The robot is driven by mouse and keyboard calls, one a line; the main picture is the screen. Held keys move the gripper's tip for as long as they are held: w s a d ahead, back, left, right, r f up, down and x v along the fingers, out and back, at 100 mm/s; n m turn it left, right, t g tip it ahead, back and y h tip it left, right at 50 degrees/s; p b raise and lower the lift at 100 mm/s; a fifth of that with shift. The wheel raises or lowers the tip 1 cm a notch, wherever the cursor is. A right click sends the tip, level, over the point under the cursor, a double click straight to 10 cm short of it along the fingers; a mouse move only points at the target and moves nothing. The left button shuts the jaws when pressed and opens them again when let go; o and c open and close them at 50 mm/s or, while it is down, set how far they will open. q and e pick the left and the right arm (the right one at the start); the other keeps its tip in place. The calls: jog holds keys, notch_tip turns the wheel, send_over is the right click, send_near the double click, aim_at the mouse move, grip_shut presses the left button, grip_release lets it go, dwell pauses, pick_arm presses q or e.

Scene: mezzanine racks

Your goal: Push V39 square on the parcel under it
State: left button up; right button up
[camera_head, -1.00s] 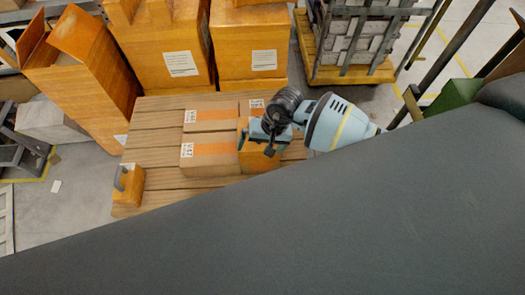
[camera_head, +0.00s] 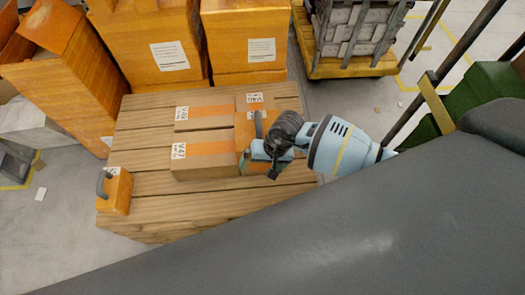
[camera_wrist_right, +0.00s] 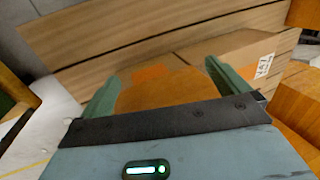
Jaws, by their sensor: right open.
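Cardboard parcels with orange tape stand on a slatted wooden pallet (camera_head: 165,205). In the right wrist view, an orange surface (camera_wrist_right: 165,88) shows between the spread fingers, with a labelled cardboard parcel (camera_wrist_right: 238,56) beyond. Whether the fingers touch is unclear. My left gripper is not in view.
An orange block with a grey handle (camera_head: 116,194) stands at the pallet's left corner. Tall orange cartons (camera_head: 150,45) line the back. A loaded yellow-based trolley (camera_head: 350,65) stands at the back right. The pallet's front strip is bare.

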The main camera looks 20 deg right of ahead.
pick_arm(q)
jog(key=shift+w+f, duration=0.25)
pick_arm(e)
jog(key=shift+f, duration=0.55)
pick_arm(q)
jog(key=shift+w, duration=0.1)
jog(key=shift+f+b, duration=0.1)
jog(key=shift+b, duration=0.25)
pick_arm(e)
jog(key=shift+w, duration=0.15)
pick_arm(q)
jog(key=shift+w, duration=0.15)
pick_arm(e)
jog(key=shift+s+a, duration=0.1)
jog(key=shift+s, duration=0.4)
